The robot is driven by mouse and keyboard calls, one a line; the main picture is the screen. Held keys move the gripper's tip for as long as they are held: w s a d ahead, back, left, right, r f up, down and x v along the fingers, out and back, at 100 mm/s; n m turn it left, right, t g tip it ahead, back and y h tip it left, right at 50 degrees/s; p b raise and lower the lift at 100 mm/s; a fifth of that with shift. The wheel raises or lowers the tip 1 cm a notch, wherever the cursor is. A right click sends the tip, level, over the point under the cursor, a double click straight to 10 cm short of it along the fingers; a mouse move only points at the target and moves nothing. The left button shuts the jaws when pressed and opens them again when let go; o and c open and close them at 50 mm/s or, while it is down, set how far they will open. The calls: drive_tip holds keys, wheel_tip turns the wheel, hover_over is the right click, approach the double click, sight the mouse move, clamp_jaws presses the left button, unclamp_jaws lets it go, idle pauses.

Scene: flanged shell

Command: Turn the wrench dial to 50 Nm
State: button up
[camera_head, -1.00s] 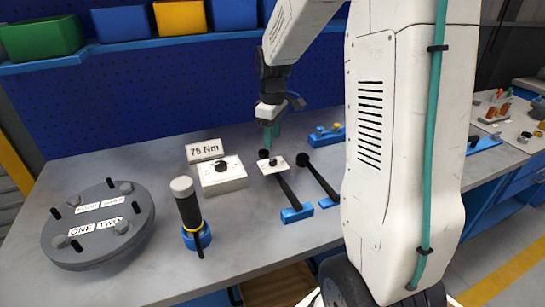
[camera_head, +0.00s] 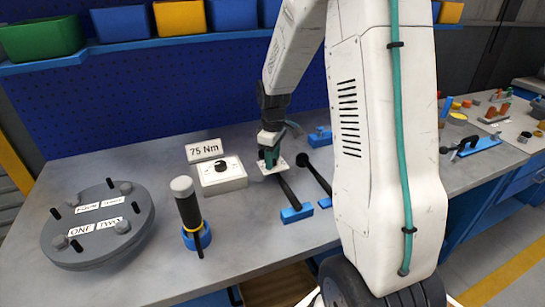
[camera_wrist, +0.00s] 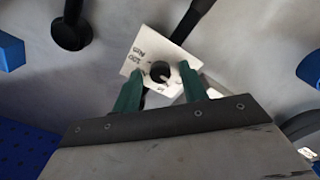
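The torque wrench (camera_head: 289,193) lies on the bench, with a black shaft and a white dial plate (camera_head: 281,168) at its far end. In the wrist view the white plate (camera_wrist: 134,65) carries a round black knob (camera_wrist: 160,72) with small printed marks, too small to read surely. My gripper (camera_head: 269,164) is low over the plate, pointing down. In the wrist view its green fingers (camera_wrist: 161,80) are apart, one on each side of the knob, with gaps visible. In the head view the gripper partly hides the plate and knob.
A white box with a black knob (camera_head: 221,165) and a "75 Nm" sign (camera_head: 205,150) stand just left of my gripper. A grey flanged disc (camera_head: 75,250) and an upright black tool (camera_head: 189,210) are further left. Another black-shafted tool (camera_head: 316,177) lies to the right.

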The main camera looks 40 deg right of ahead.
clamp_jaws()
drive_tip(key=shift+m, duration=0.5)
drive_tip(key=m, duration=0.4)
drive_tip(key=shift+m, duration=0.3)
drive_tip(key=m, duration=0.6)
drive_tip(key=shift+m, duration=0.3)
drive_tip(key=shift+o, duration=1)
unclamp_jaws()
